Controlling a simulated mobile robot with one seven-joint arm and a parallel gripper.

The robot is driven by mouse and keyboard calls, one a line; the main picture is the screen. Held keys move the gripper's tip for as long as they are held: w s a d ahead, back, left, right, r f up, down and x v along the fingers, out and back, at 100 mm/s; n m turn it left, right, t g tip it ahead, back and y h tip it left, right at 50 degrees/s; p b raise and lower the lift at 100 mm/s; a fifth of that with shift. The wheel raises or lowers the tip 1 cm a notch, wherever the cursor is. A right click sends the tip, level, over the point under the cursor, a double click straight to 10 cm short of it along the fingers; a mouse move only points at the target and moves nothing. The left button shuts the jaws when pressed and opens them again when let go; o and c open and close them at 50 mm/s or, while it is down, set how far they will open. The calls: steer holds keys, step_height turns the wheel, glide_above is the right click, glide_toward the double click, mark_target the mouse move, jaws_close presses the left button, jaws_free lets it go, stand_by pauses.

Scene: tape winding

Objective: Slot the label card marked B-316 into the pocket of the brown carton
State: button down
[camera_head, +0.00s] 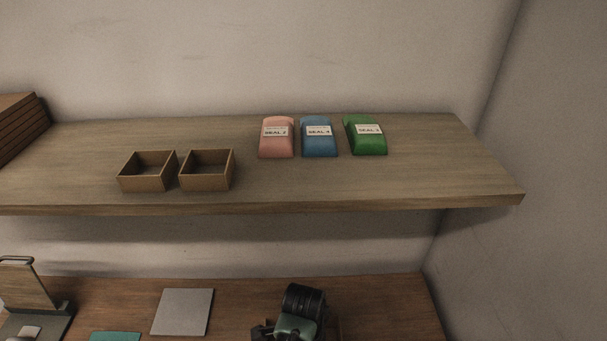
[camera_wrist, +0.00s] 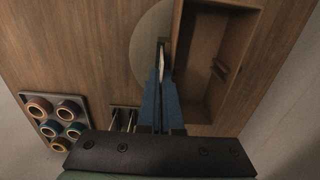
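In the wrist view my gripper (camera_wrist: 162,74) points at the bench with its two blue fingers close together. A thin pale piece (camera_wrist: 162,57), seen edge-on, stands between the fingertips; it looks like a card, but no marking is readable. A brown open box (camera_wrist: 247,20), which may be the carton, lies just right of the fingers, with a small ledge or slot on its inside. Its pocket is not clear to me. In the head view my wrist (camera_head: 300,312) is over the lower bench and hides the fingers and the box.
A round beige disc (camera_wrist: 146,42) lies behind the fingers. A rack of tape rolls (camera_wrist: 48,128) is at left. The shelf (camera_head: 400,185) holds two small open boxes (camera_head: 147,171) (camera_head: 207,169) and three labelled seal packs (camera_head: 319,145). A grey plate (camera_head: 183,311) lies on the bench.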

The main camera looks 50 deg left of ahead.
steer(key=c, duration=1)
jaws_free()
step_height(320, 180, up, 13)
steer(key=shift+p, duration=0.35)
